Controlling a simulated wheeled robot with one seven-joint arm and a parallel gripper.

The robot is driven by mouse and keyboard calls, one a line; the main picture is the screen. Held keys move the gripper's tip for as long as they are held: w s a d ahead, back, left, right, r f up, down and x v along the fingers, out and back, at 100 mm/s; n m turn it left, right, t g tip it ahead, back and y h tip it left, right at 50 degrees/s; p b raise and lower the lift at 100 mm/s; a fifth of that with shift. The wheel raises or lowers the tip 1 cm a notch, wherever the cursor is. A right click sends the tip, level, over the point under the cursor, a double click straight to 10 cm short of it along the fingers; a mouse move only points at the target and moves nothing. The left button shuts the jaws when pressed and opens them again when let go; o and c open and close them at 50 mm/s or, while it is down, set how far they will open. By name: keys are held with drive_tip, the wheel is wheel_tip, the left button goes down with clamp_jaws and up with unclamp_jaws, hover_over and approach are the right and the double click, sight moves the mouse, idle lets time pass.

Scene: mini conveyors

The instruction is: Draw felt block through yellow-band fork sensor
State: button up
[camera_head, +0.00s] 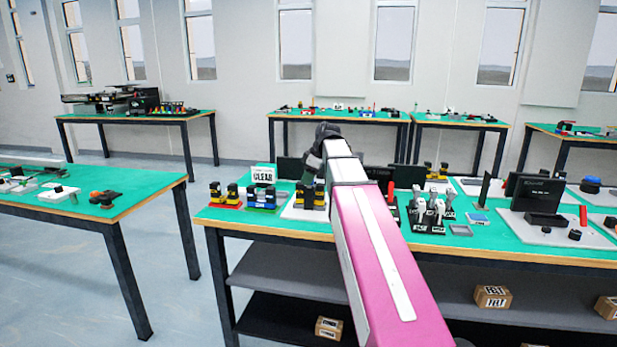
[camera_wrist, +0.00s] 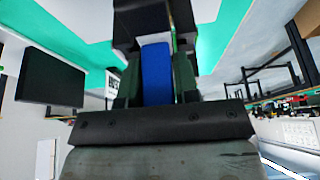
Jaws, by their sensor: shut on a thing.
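In the wrist view, my gripper (camera_wrist: 158,82) is shut on a blue block (camera_wrist: 157,72), seen upright between the two dark fingers; I take this to be the felt block. A dark body (camera_wrist: 140,22) covers the block's far end, and I cannot tell if they touch. In the head view, my arm reaches to the middle table and its dark end hides the block. Black-and-yellow fork posts stand there: a pair on a red base (camera_head: 216,192), a pair on a blue base (camera_head: 252,196), and more beside my gripper on a white base (camera_head: 304,200).
A sign reading CLEAR (camera_head: 263,174) stands behind the blue-based pair. To the right are black-and-white fixtures (camera_head: 430,212), a small blue-topped box (camera_head: 478,218) and a dark screen (camera_head: 535,193). Cardboard boxes (camera_head: 492,297) lie on the lower shelf. Some green tabletop is clear at the front.

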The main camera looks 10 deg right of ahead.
drive_tip(key=shift+r, duration=0.2)
idle(0.3)
drive_tip(key=shift+r, duration=2.95)
